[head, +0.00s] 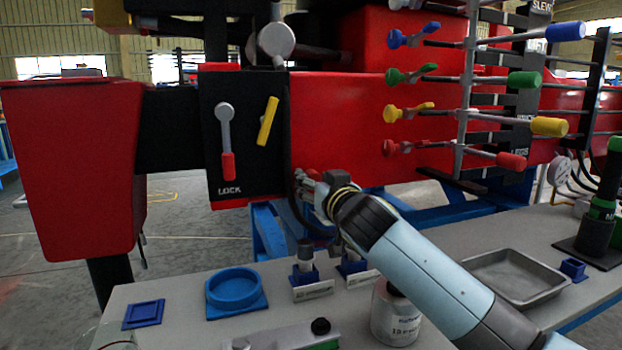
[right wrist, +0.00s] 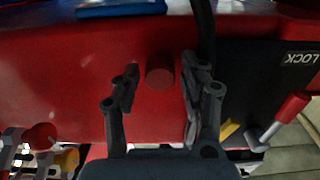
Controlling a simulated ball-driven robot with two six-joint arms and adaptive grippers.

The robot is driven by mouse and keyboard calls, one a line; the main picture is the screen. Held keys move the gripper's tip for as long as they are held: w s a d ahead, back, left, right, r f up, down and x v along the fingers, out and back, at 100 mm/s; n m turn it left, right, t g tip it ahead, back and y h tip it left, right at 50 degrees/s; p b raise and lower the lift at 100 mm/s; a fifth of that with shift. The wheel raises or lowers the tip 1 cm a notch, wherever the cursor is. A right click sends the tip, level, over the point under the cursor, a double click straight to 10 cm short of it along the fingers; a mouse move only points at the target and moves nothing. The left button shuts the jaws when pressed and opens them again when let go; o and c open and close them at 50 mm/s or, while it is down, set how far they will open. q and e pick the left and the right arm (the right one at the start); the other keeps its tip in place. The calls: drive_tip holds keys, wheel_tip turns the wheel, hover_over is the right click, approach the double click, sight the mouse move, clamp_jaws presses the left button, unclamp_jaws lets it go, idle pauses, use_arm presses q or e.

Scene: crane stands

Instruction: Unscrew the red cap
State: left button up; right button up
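The red cap (right wrist: 160,73) is a short round knob on the red crane body in the right wrist view. In the head view I cannot make it out; my right gripper covers that area. My right gripper (head: 310,188) is at the lower part of the red crane body, right of the black LOCK panel. In the right wrist view its fingers (right wrist: 160,85) are open, one on each side of the cap, with gaps showing between them and the cap. My left gripper is not in view.
The LOCK panel (head: 247,175) has a red-handled lever and a yellow one. Coloured levers (head: 524,79) stick out at the upper right. The grey table (head: 250,295) holds a blue round holder (head: 234,287), a metal tray (head: 515,277) and a white jar (head: 396,318). A black hose hangs beside the gripper.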

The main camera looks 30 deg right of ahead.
clamp_jaws()
idle(0.3)
drive_tip(key=n+p, duration=0.1)
drive_tip(key=n, duration=0.1)
drive_tip(key=shift+s+r+n+p, duration=0.1)
drive_tip(key=shift+r+n+p, duration=0.1)
drive_tip(key=shift+n+p, duration=0.55)
drive_tip(key=shift+n, duration=0.35)
drive_tip(key=shift+f+n, duration=0.1)
drive_tip(key=shift+n, duration=0.3)
drive_tip(key=shift+f, duration=0.15)
drive_tip(key=shift+n, duration=0.3)
